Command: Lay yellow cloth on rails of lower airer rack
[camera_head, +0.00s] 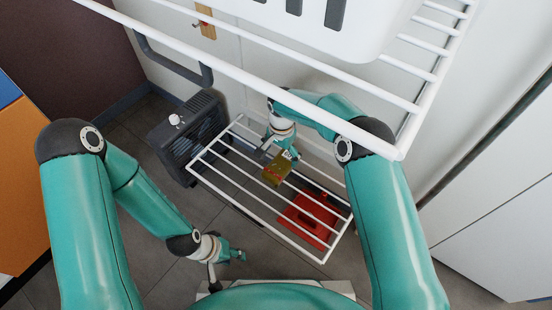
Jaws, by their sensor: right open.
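The yellow cloth (275,171) is a small folded-looking piece with reddish marks. It appears to lie on the white rails of the lower airer rack (222,190), near the middle. My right gripper (290,156) is open at the cloth's upper right edge; whether it touches the cloth cannot be told. My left gripper (238,256) is low, in front of the rack and apart from the cloth. Its fingers are too small to tell open from shut.
A white upper rack (262,73) with a white basket (345,45) crosses above. A dark grey slatted box (188,135) stands left of the lower rack. A red object (310,216) lies beneath the rails at right. Grey floor is clear at left.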

